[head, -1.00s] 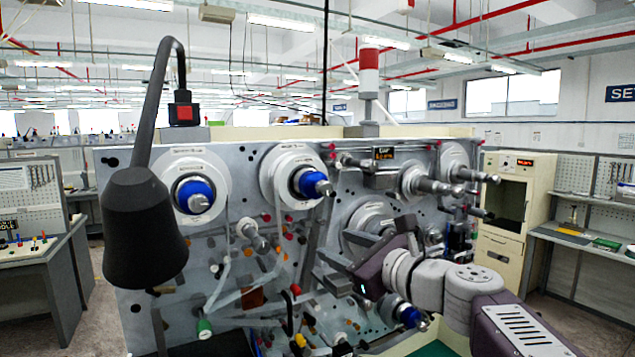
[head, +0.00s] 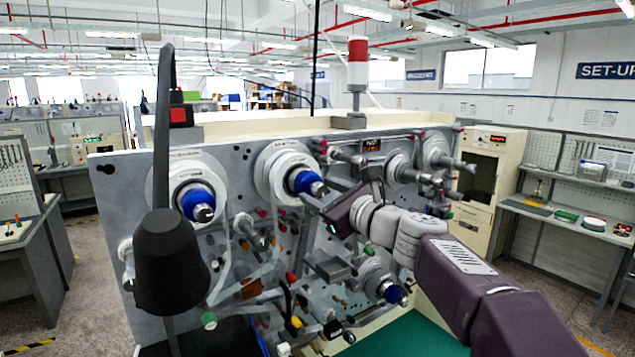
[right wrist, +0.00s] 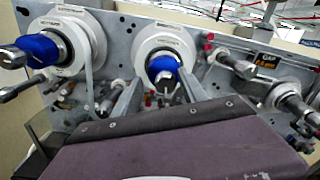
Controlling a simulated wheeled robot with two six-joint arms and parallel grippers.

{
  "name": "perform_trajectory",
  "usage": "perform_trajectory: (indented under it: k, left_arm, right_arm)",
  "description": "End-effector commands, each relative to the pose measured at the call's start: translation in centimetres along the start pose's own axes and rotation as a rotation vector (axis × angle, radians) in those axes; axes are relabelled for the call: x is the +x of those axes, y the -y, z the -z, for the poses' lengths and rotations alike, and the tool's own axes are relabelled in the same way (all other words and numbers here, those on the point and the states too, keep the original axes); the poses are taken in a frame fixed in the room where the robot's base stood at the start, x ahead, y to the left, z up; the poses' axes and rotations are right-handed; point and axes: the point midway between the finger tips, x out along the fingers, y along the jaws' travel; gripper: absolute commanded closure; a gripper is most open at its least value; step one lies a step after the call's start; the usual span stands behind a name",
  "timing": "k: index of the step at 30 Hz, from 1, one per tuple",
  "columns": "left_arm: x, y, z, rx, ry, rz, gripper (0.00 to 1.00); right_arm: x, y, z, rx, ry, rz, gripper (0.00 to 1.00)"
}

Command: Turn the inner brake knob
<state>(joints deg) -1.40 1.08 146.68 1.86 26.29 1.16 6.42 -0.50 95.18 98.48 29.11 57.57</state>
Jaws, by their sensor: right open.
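The grey machine panel carries two white reels with blue knobs along its top. The right one of these blue knobs (head: 306,181), nearer the panel's middle, also shows in the right wrist view (right wrist: 163,68). The left blue knob (head: 197,203) shows in the wrist view too (right wrist: 38,48). My right gripper (head: 324,194) is open in front of the right blue knob. In the wrist view its two fingers (right wrist: 160,82) flank this knob left and right. I cannot tell whether they touch it. My left gripper is not in view.
A black lamp (head: 170,262) hangs before the panel's left side. Metal spindles (head: 405,170) stick out at the upper right. Another blue knob (head: 392,292) sits low, below my right arm. A red-and-white signal tower (head: 357,66) stands on top.

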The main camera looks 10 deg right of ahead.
Motion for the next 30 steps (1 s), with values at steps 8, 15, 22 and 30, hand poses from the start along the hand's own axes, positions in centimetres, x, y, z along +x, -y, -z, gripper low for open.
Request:
perform_trajectory:
  k: [8,15,22,30]
  left_arm:
    - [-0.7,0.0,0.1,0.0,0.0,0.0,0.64]
    - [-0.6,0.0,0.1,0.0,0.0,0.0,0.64]
    - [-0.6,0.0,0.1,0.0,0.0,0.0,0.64]
    - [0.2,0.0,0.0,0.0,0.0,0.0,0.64]
  right_arm:
    - [1.7,0.0,0.0,-0.001,0.0,0.0,0.5]
    - [1.7,0.0,0.1,-0.001,0.0,0.001,0.78]
    - [1.7,-0.1,0.1,-0.002,-0.001,-0.001,1.0]
    - [1.7,-0.1,0.4,-0.061,-0.002,0.0,1.0]
